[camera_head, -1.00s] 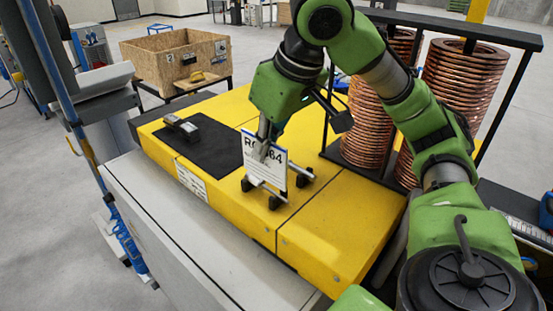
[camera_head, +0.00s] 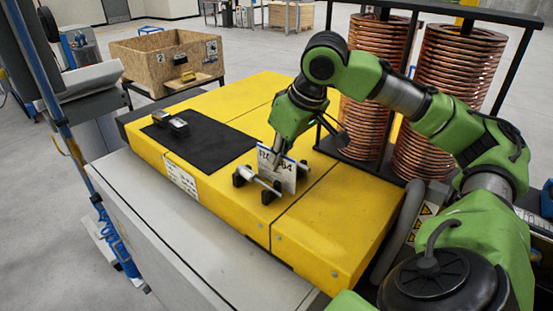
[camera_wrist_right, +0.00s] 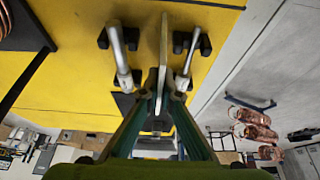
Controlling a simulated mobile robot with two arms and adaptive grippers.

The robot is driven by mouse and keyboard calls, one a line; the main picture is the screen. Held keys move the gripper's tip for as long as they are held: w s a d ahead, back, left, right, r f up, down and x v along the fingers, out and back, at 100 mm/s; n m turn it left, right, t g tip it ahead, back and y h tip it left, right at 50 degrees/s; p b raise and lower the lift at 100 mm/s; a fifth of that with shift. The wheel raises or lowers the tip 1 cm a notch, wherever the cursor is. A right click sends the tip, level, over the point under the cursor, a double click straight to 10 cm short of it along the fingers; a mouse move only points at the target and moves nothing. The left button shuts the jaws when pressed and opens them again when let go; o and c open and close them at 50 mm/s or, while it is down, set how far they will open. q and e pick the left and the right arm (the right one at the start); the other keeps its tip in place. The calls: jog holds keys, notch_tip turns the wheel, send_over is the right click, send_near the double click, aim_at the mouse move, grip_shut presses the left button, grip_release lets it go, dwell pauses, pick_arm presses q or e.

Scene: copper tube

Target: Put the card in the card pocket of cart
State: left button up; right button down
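The white card (camera_head: 286,177) with dark lettering stands upright on the yellow cart (camera_head: 330,235). My right gripper (camera_head: 277,164) is shut on its upper edge. The card pocket (camera_head: 263,182) is a pair of metal rods on black blocks. The card is between the rods, and its lower edge is partly hidden by the front rod. In the right wrist view the card (camera_wrist_right: 164,45) shows edge-on between the two rods, apart from both, with the gripper fingertips (camera_wrist_right: 160,98) on either side. I cannot tell if it touches the bottom. My left gripper is not in view.
A wooden crate (camera_head: 145,68) is at the back left.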

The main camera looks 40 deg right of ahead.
jog(key=shift+f, duration=0.1)
jog(key=c, duration=2.3)
grip_release()
